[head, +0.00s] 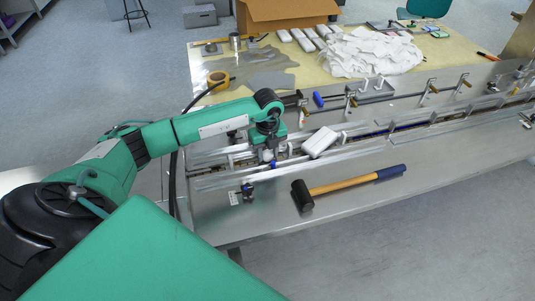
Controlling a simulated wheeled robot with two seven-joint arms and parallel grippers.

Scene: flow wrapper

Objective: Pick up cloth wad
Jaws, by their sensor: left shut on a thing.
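My left gripper (269,147) comes in from the left and points down over the near rails of the flow wrapper. It is shut on a small whitish lump, the cloth wad (267,156), which shows just under the fingers. The gripper hides most of the wad. I cannot tell whether the wad still touches the metal below it. My right gripper is not in view.
A white packet (320,142) lies on the rails right of the gripper. A black-headed mallet (345,186) lies on the steel deck in front. Behind stands a table with a white crumpled pile (372,52), tape roll (218,78) and cardboard box (285,13).

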